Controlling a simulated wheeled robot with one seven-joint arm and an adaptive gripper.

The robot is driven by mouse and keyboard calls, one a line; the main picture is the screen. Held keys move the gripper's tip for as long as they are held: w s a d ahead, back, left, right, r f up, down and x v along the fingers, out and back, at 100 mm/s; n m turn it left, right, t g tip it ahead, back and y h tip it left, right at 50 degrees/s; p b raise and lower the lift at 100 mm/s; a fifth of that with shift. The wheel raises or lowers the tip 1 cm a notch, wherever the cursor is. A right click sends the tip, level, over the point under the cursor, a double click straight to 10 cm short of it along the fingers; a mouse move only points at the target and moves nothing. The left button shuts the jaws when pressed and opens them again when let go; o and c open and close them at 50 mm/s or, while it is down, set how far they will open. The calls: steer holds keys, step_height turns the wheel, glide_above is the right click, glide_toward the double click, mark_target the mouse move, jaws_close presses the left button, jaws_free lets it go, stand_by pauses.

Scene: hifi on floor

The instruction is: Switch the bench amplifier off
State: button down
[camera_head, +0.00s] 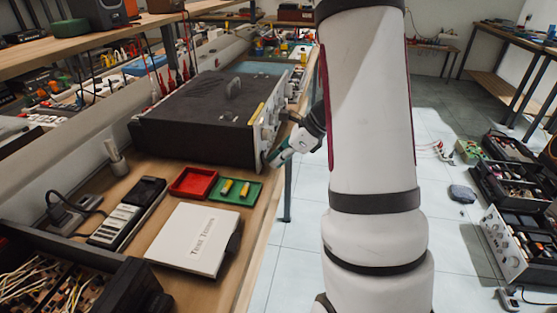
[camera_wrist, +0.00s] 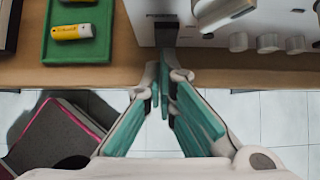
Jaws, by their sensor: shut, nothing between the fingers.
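The bench amplifier (camera_head: 205,115) is a wide black case on the wooden bench, with a pale front panel and knobs facing right. In the wrist view its pale front panel (camera_wrist: 260,22) runs along the top, with silver knobs and a dark switch-like part (camera_wrist: 166,32). My gripper (camera_head: 268,160) is at the near end of that panel. In the wrist view my gripper (camera_wrist: 162,90) is shut and empty, its green fingertips just below the dark part. I cannot tell whether they touch it, nor which way a switch there is set.
A green tray (camera_head: 217,197) with yellow pieces, a red tray (camera_head: 190,190), a white box (camera_head: 190,238) and a meter (camera_head: 130,215) lie on the bench left of my gripper. Crates of parts (camera_head: 505,190) stand on the floor at right. Open floor lies beside the bench.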

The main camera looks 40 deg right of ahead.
steer(key=shift+w+a+f+t+y+b, duration=0.25)
steer(key=shift+f+t+y+b, duration=0.1)
steer(key=shift+b, duration=0.7)
steer(key=shift+r+p, duration=0.2)
steer(key=shift+p, duration=0.1)
steer(key=shift+r, duration=0.1)
steer(key=shift+r+p, duration=0.65)
steer(key=shift+r, duration=0.1)
